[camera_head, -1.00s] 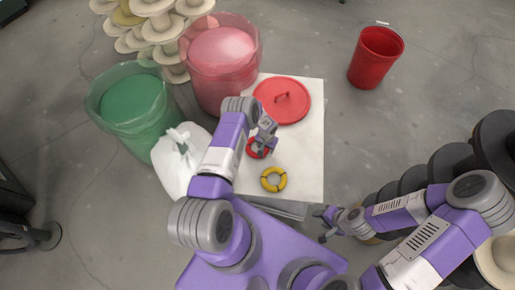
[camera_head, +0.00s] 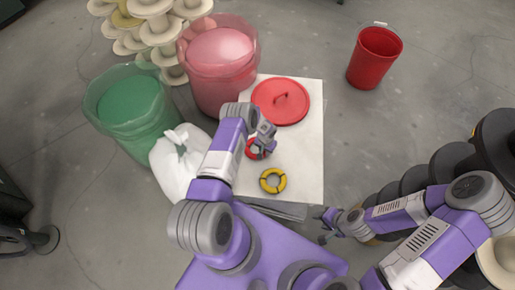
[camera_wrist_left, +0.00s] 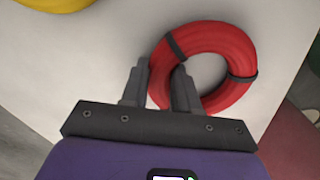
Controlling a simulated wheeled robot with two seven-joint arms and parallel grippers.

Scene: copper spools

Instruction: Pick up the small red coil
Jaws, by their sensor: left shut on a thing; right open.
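The small red coil (camera_wrist_left: 233,48) lies on the white table top, with dark bands around it. It also shows in the head view (camera_head: 250,150), partly hidden by my left gripper (camera_head: 264,152). In the left wrist view my left gripper (camera_wrist_left: 163,85) is shut on the coil's near left side, with one finger outside the ring and the other in its hole. My right gripper (camera_head: 325,225) is open and empty, low and to the right of the table's near edge.
A yellow coil (camera_head: 272,181) lies nearer on the white table (camera_head: 309,150). Pink (camera_head: 218,75) and green (camera_head: 125,108) bins and a white bag (camera_head: 180,165) stand left. A red bucket (camera_head: 375,58) stands far right.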

